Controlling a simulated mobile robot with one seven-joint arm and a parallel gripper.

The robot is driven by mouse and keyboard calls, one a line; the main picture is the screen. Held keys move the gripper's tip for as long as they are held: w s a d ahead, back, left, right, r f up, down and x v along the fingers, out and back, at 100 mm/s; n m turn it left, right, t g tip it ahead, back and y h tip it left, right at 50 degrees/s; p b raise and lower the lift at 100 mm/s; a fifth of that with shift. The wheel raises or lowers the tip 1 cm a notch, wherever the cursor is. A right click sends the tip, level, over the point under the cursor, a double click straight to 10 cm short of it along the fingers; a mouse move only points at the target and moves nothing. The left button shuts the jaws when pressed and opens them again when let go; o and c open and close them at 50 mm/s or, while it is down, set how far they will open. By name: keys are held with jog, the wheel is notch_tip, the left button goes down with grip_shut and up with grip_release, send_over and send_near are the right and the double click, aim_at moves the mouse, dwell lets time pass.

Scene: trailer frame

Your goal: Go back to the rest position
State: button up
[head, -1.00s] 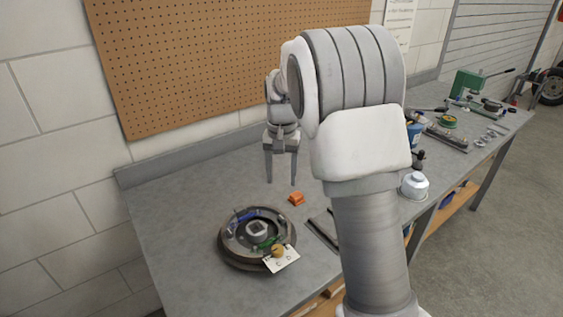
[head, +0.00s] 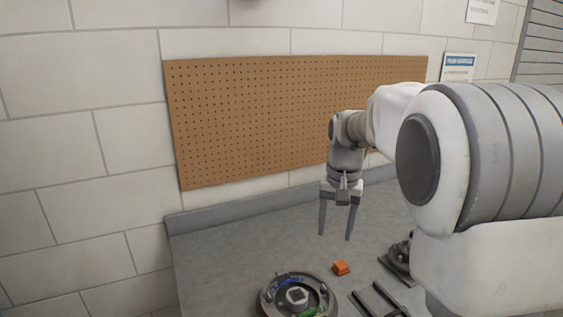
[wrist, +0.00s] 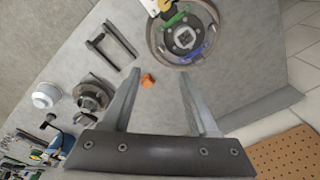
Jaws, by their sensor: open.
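My gripper (head: 336,232) is open and empty in the head view, hanging with its fingers down above the grey workbench (head: 215,262). In the wrist view my gripper (wrist: 158,72) shows its two fingers spread apart, with bare bench and a small orange block (wrist: 147,80) seen beyond them. The orange block (head: 341,267) lies on the bench below and slightly right of the fingers in the head view, apart from them. My arm covers the right part of the bench in the head view.
A round brake drum (head: 298,296) with coloured parts lies near the block; it also shows in the wrist view (wrist: 183,36). Dark rails (wrist: 110,43), a white canister (wrist: 46,95) and several tools lie on the bench. A pegboard (head: 290,115) hangs on the wall behind.

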jog(key=s+r+n+t, duration=0.2)
jog(key=s+r, duration=0.4)
jog(key=s, duration=0.7)
jog(key=s+f+n+t, duration=0.2)
jog(key=s, duration=1)
jog(key=shift+s+a+t, duration=0.25)
jog(key=shift+s+t, duration=0.05)
jog(key=shift+t, duration=0.1)
jog(key=shift+a+f, duration=0.1)
